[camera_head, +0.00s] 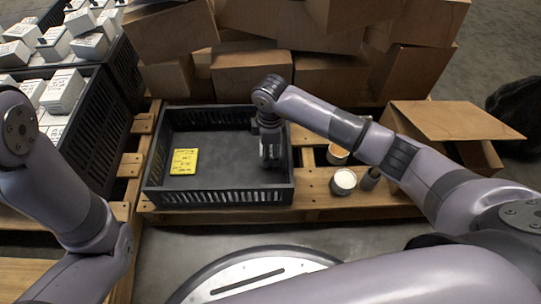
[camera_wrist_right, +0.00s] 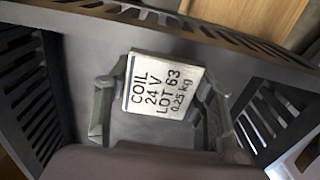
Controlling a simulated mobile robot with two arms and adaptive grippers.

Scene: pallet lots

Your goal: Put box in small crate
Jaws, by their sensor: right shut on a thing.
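The small black crate (camera_head: 220,196) stands on a wooden pallet in the middle of the head view. A yellow card with dark writing (camera_head: 184,161) lies at its left side. My right gripper (camera_head: 270,160) points down inside the crate near its right wall. In the right wrist view, my right gripper (camera_wrist_right: 163,112) is shut on a small box (camera_wrist_right: 162,87) with a white face reading COIL 24 V LOT 63 0.25 kg. The slotted crate walls (camera_wrist_right: 265,115) surround it. I cannot tell whether the box touches the crate floor. My left arm shows, but its gripper is out of view.
Stacked cardboard boxes (camera_head: 252,76) stand behind the crate, and an open carton (camera_head: 450,120) at right. Open cans (camera_head: 343,182) stand right of the crate. Black crates (camera_head: 97,130) of white boxes (camera_head: 62,90) are at left. The crate's middle is clear.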

